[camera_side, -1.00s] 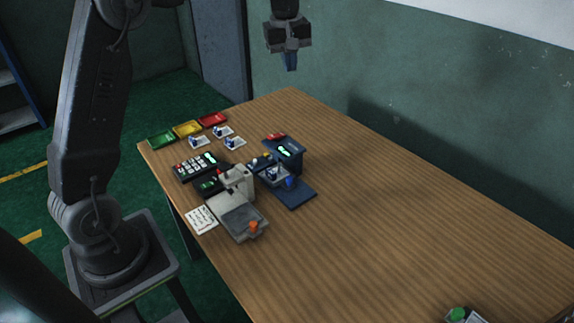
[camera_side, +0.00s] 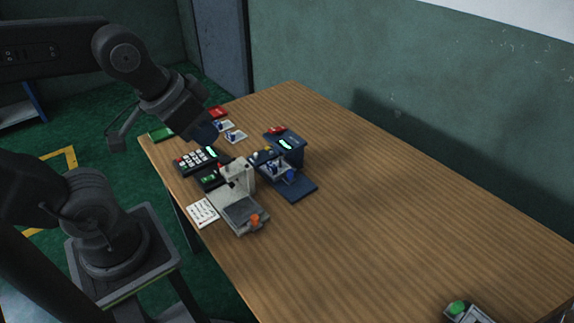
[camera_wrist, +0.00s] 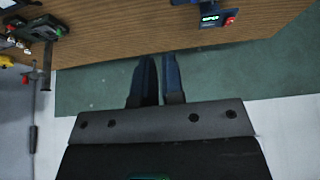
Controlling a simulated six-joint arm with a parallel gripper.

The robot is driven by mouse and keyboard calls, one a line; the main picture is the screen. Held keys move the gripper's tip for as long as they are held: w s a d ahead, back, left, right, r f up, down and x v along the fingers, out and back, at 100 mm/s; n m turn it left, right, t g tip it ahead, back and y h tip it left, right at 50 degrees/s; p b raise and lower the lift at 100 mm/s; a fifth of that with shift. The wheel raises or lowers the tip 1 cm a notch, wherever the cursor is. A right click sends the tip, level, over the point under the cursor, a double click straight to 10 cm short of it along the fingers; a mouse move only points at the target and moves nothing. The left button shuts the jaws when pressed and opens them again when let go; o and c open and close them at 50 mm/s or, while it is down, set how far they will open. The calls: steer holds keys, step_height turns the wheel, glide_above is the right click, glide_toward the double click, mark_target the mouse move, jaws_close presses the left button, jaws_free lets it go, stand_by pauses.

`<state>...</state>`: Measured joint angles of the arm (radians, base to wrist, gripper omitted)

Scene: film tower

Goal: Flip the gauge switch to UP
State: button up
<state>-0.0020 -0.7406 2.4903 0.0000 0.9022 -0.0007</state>
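A dark blue device with a lit green display (camera_side: 286,145) stands on the table in the side view, with a blue base plate (camera_side: 300,192) in front of it. Small coloured controls (camera_side: 260,157) sit at its left. I cannot tell which is the gauge switch or which way it points. A lit display on a dark blue body also shows at the top of the wrist view (camera_wrist: 210,19). My gripper (camera_side: 207,132) hangs over the far left of the table, apart from the blue device. Its two blue fingers (camera_wrist: 159,58) are close together with a thin gap and nothing visible between them.
A keypad (camera_side: 196,160), a small dark box with a green display (camera_side: 209,180), a grey stand (camera_side: 243,213) and a white card (camera_side: 203,212) crowd the left side. The table's right is mostly bare.

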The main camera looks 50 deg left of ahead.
steer(key=o, duration=0.6)
steer(key=shift+g, duration=0.7)
steer(key=w+a+r, duration=0.1)
steer(key=w, duration=0.2)
steer(key=w+r, duration=0.1)
steer(key=w, duration=0.1)
steer(key=w+a+r, duration=0.1)
steer(key=w, duration=0.2)
steer(key=shift+w+a+r, duration=0.15)
steer(key=shift+w+a, duration=0.15)
steer(key=shift+a, duration=0.05)
steer(key=shift+o, duration=0.6)
steer(key=w+a+g, duration=0.1)
steer(key=w+a, duration=0.3)
steer(key=w, duration=0.5)
steer(key=shift+w+a+y, duration=0.15)
steer(key=shift+a+y, duration=0.15)
steer(key=g, duration=0.3)
glide_above(283, 127)
step_height(283, 127, down, 12)
step_height(283, 127, down, 14)
steer(key=shift+d+r, duration=0.1)
steer(key=shift+c, duration=0.5)
